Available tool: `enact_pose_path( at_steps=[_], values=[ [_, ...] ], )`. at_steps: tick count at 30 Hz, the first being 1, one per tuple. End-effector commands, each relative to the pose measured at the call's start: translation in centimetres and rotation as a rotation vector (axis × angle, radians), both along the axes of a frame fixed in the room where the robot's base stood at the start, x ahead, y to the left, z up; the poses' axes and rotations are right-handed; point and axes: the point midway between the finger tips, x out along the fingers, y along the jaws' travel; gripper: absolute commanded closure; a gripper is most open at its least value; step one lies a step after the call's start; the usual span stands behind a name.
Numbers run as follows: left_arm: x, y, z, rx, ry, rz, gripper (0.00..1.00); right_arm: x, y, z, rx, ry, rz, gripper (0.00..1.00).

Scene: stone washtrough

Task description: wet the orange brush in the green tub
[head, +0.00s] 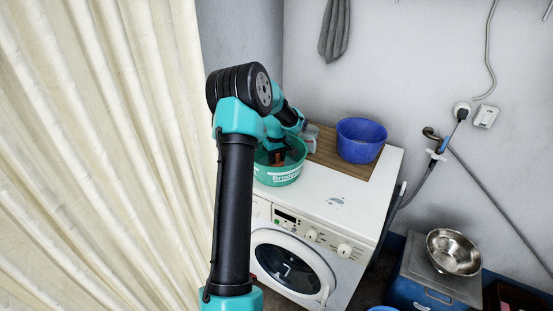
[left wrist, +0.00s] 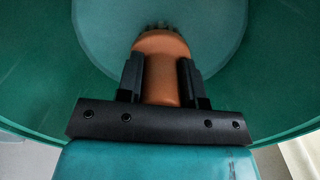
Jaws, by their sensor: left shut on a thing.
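The green tub (head: 279,177) stands on top of the white washing machine, near its left side. My left gripper (left wrist: 161,75) reaches down into the tub and is shut on the orange brush (left wrist: 162,48). In the left wrist view the brush's orange body sits between both fingers, and dark bristles show at its far end. The tub's green wall (left wrist: 45,75) surrounds the gripper there. In the head view only a small orange patch of the brush shows inside the tub, partly hidden by the gripper. I cannot tell whether the bristles touch the bottom. My right gripper is not in view.
A blue basin (head: 361,141) stands on a wooden board (head: 325,150) right of the tub. The washing machine's (head: 325,197) front top is clear. A metal bowl (head: 453,252) sits on a box at lower right. A cream curtain (head: 90,150) hangs at left.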

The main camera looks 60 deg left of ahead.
Motion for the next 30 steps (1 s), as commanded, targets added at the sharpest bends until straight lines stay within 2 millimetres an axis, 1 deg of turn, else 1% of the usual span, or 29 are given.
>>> enact_pose_path(
  at_steps=[30],
  values=[
    [0.0, 0.0, 7.9, 0.002, -0.002, 0.000, 0.90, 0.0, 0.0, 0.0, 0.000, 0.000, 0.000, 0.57]
  ],
)
